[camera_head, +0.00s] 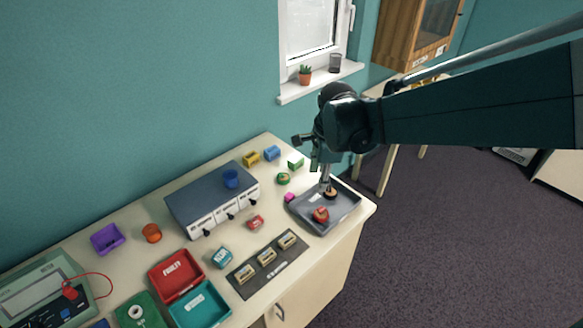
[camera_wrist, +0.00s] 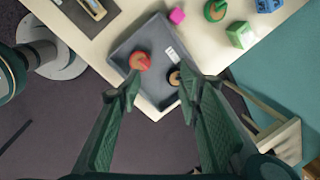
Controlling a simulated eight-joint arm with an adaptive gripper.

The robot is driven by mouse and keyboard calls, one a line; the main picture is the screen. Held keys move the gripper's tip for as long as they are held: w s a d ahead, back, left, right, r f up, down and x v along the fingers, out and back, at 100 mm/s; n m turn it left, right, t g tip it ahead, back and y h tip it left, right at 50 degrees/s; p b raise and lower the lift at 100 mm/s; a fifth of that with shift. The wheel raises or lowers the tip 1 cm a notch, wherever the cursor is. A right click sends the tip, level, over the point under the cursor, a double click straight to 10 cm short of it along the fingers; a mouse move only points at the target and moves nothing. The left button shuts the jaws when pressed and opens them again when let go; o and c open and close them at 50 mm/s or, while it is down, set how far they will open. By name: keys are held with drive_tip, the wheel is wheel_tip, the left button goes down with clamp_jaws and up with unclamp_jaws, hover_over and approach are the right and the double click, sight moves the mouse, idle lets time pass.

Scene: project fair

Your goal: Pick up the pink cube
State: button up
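The small pink cube (camera_head: 289,198) sits on the table just outside the left edge of the grey tray. In the wrist view the pink cube (camera_wrist: 177,16) is near the top edge, beside the tray's far rim. My gripper (camera_head: 325,183) is above the tray, to the right of the cube. In the wrist view my gripper (camera_wrist: 158,92) has its two fingers wide apart, with nothing held between them.
The grey tray (camera_head: 345,214) holds a red round piece (camera_head: 320,214) and a dark-and-tan round piece (camera_head: 331,193). A green ring (camera_head: 283,178) and a green block (camera_head: 296,163) stand behind the cube. A red block (camera_head: 256,222) and a grey-blue device (camera_head: 190,200) lie left.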

sight(289, 195)
drive_tip(key=w+a+f+m+p, duration=0.1)
drive_tip(key=w+a+f+m, duration=0.1)
drive_tip(key=a, duration=0.1)
drive_tip(key=w+a+f+m+g+p, duration=0.1)
drive_tip(key=w+a+f+m, duration=0.1)
drive_tip(key=a, duration=0.1)
drive_tip(key=w+a+f+m+g+p, duration=0.1)
drive_tip(key=w+a+f+m+p, duration=0.1)
drive_tip(key=f, duration=0.1)
drive_tip(key=shift+a+f+m+h, duration=0.1)
drive_tip(key=shift+a+m+h, duration=0.2)
drive_tip(key=shift+a+m, duration=0.1)
drive_tip(key=shift+w+a+f+m, duration=0.2)
drive_tip(key=shift+a+f+m, duration=0.2)
drive_tip(key=shift+a+f, duration=0.2)
drive_tip(key=shift+f, duration=0.1)
drive_tip(key=shift+f, duration=1.3)
drive_tip(key=shift+w+a+f, duration=0.1)
drive_tip(key=shift+a+f, duration=0.05)
drive_tip(key=shift+f, duration=2.45)
